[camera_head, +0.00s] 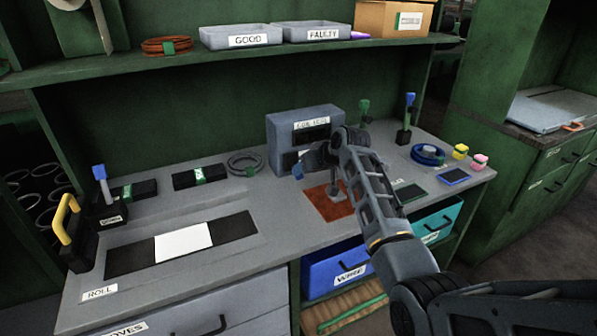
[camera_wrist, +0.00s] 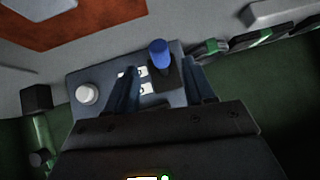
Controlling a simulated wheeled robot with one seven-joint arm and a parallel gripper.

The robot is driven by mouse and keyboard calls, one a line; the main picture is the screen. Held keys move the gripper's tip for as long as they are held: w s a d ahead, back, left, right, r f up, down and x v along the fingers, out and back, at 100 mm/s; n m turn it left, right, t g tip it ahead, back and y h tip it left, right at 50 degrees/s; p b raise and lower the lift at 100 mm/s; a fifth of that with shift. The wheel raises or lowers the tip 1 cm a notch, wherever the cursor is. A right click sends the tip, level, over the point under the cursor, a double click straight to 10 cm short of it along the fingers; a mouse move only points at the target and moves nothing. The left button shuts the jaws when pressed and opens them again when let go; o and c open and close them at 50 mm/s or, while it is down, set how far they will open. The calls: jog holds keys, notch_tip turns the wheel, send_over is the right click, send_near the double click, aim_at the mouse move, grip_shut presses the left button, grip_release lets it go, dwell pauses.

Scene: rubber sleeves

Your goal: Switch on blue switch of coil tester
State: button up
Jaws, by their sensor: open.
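The coil tester (camera_head: 290,128) is a grey box with a label and dark windows, at the back middle of the bench in the head view. In the wrist view its panel (camera_wrist: 110,98) shows a white round knob (camera_wrist: 86,94) and the blue switch (camera_wrist: 159,52) on a dark base. My gripper (camera_wrist: 161,68) is open, with one finger on each side of the blue switch and visible gaps between. In the head view my gripper (camera_head: 315,158) is in front of the tester and hides its lower right part. Whether a finger touches the switch cannot be told.
A brown mat (camera_head: 328,207) lies in front of the tester. A grey wire coil (camera_head: 244,163) lies to its left. A green-topped switch (camera_head: 364,107), a blue-topped switch (camera_head: 408,115) and a blue coil (camera_head: 428,155) stand to its right. The shelf (camera_head: 120,68) is above.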

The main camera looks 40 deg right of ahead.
jog(key=shift+x, duration=2.5)
jog(key=shift+c, duration=0.5)
grip_shut()
